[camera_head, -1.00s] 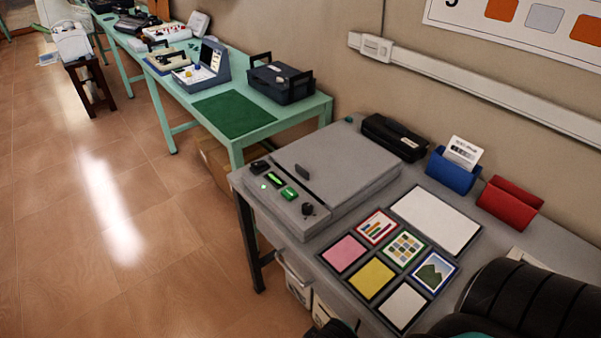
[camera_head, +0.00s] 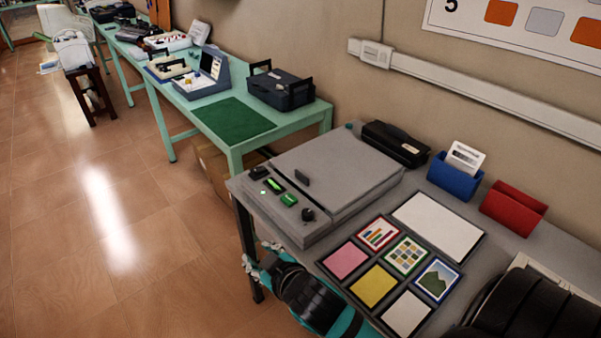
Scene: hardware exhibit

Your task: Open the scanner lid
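The grey flatbed scanner (camera_head: 318,229) sits on the near grey table. Its broad flat lid (camera_head: 340,165) lies down, closed. A small dark tab (camera_head: 302,177) stands at the lid's front-left edge. Beside it, the control strip has a small green-lit display (camera_head: 275,185), a green button (camera_head: 289,200) and a dark knob (camera_head: 308,215).
Colored cards (camera_head: 373,287) and a white sheet (camera_head: 437,222) lie right of the scanner. A black case (camera_head: 395,145), a blue holder (camera_head: 455,178) and a red holder (camera_head: 513,208) stand by the wall. A teal table (camera_head: 283,128) stands behind. The floor at left is open.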

